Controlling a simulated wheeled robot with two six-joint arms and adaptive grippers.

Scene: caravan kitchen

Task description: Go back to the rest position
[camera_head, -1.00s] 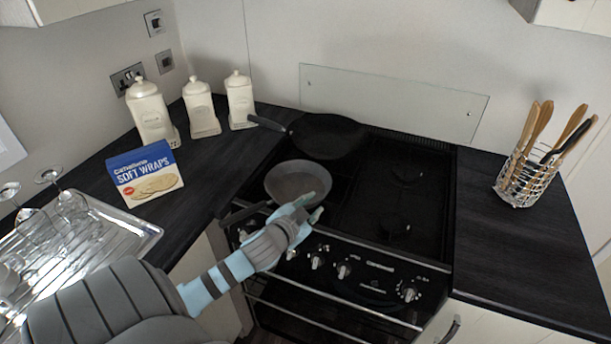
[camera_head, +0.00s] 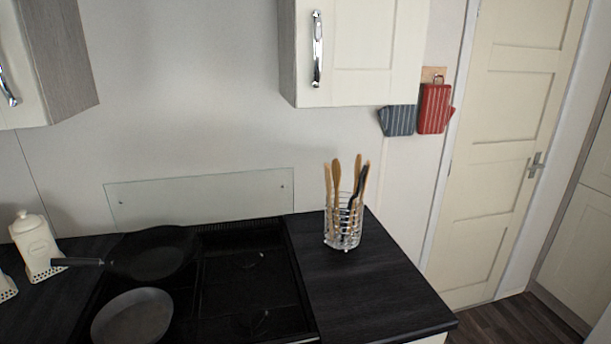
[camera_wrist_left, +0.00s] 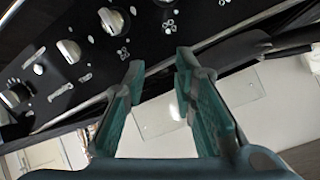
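My left gripper (camera_wrist_left: 158,66) shows in the left wrist view with its two teal fingers apart and nothing between them. It is in front of the black stove front with its knobs (camera_wrist_left: 68,50). A dark, handle-like bar (camera_wrist_left: 245,47) lies to the right of the fingers, apart from them; I cannot tell for sure whether it belongs to a pan. In the head view neither gripper shows. The small grey frying pan (camera_head: 133,317) sits at the front left of the hob (camera_head: 250,285), and a larger black pan (camera_head: 155,256) sits behind it.
A wire utensil holder (camera_head: 342,232) stands on the right worktop (camera_head: 375,290), which is otherwise clear. A white canister (camera_head: 36,246) stands at the left. Wall cupboards (camera_head: 360,50) hang above. A cream door (camera_head: 500,150) is at the right.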

